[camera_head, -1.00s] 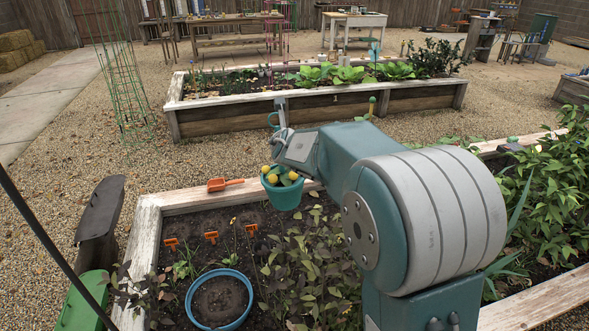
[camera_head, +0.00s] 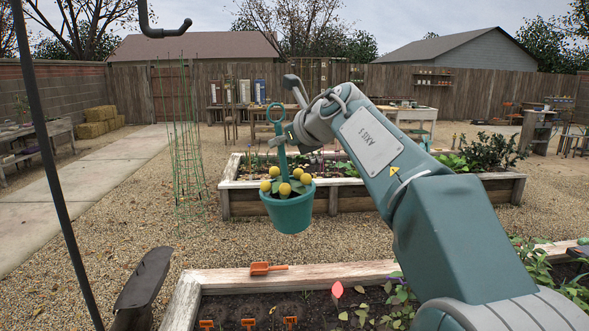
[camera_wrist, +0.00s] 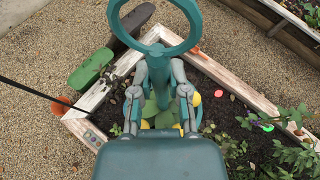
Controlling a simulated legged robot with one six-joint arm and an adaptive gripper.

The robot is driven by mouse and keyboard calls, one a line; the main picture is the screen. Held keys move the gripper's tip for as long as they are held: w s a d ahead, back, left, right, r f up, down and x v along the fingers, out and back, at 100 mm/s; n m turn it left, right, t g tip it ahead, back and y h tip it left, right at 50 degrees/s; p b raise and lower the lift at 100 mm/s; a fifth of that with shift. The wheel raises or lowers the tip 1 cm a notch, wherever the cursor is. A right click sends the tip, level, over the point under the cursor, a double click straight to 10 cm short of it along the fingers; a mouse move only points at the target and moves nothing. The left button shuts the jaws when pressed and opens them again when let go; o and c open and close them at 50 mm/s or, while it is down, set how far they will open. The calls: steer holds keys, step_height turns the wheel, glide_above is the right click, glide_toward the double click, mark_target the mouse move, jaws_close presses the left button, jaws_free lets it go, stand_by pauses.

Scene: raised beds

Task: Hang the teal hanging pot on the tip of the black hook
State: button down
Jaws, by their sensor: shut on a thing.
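The teal hanging pot (camera_head: 290,211) hangs upright in the air with yellow round fruits or flowers and leaves in it. A stem rises from it to a teal ring (camera_head: 277,112) at its top. My gripper (camera_head: 284,139) is shut on the stem below the ring. In the wrist view the ring (camera_wrist: 152,48) stands free above the two fingers (camera_wrist: 160,98). The black hook (camera_head: 165,31) is at the upper left of the head view, on a dark pole (camera_head: 50,165), its tip turned up. The ring is lower than the hook, to its right, and apart from it.
A wooden raised bed (camera_head: 325,275) lies below, with an orange trowel (camera_head: 262,268) on its rim. Another raised bed (camera_head: 400,196) and a green wire trellis (camera_head: 186,170) stand farther back. The air between pot and hook looks clear.

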steer(key=s+a+r+n+g+y, duration=0.2)
steer(key=s+a+r+n+g, duration=0.15)
steer(key=s+r, duration=0.4)
steer(key=s+a+r+n+g+y, duration=0.2)
steer(key=s+r+n, duration=0.2)
steer(key=s+r, duration=0.35)
steer(key=a+f, duration=0.2)
steer(key=a, duration=0.7)
steer(key=shift+s+a, duration=0.15)
steer(key=shift+s, duration=0.2)
steer(key=shift+a+f+m, duration=0.15)
steer(key=shift+f+m, duration=0.1)
steer(key=shift+f, duration=0.15)
stand_by(0.6)
